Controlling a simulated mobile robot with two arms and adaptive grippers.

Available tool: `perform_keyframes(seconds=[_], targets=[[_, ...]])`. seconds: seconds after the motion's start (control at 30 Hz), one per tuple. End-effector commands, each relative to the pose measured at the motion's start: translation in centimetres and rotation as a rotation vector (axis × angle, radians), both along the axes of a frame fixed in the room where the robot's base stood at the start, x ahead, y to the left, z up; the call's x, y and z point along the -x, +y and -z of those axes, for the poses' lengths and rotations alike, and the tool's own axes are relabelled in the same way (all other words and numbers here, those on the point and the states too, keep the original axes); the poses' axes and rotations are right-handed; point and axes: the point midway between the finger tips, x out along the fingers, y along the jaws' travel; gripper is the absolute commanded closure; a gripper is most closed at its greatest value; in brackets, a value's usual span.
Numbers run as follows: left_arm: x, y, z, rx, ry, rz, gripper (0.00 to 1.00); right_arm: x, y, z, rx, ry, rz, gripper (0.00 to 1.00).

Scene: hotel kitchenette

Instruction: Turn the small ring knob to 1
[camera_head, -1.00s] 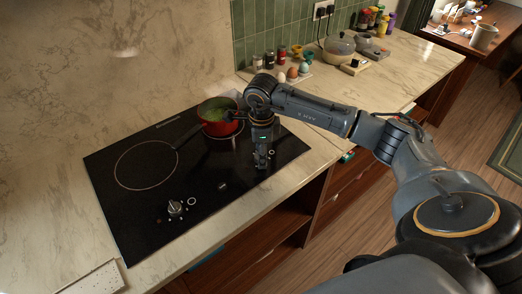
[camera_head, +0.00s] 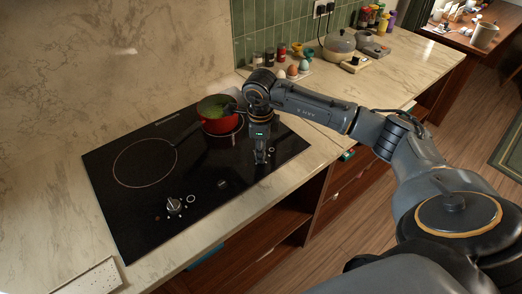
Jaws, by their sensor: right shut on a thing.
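The black cooktop (camera_head: 130,215) lies in the counter with a large ring at left and a small ring at the back right. My right gripper (camera_head: 260,160) points down at the right part of the cooktop, beside a small white ring mark. It is shut on the small ring knob, which its fingers hide; the knob's setting cannot be read. The other knob (camera_head: 173,205), silver, stands clear at the front left, apart from the gripper. My left gripper is not in view.
A red pot (camera_head: 219,118) with green contents and a dark handle stands on the small ring, close behind my right wrist. Eggs (camera_head: 292,71) and spice jars stand behind my forearm. The cooktop's left side is clear.

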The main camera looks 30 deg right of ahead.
Motion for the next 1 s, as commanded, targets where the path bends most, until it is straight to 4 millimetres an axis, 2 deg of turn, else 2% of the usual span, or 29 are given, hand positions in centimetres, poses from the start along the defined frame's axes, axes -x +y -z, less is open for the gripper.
perform_keyframes(seconds=[0.2, 0.6, 1.0], targets=[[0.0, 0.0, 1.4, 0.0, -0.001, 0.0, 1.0, 0.0, 0.2, 0.4, 0.0, 0.001, 0.192, 0.99], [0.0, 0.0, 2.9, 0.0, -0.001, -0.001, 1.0, 0.0, 0.3, 0.3, -0.001, 0.002, 0.561, 0.99], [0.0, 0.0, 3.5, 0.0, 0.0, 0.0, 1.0, 0.0, 0.4, 0.2, -0.001, 0.003, 0.807, 0.99]])
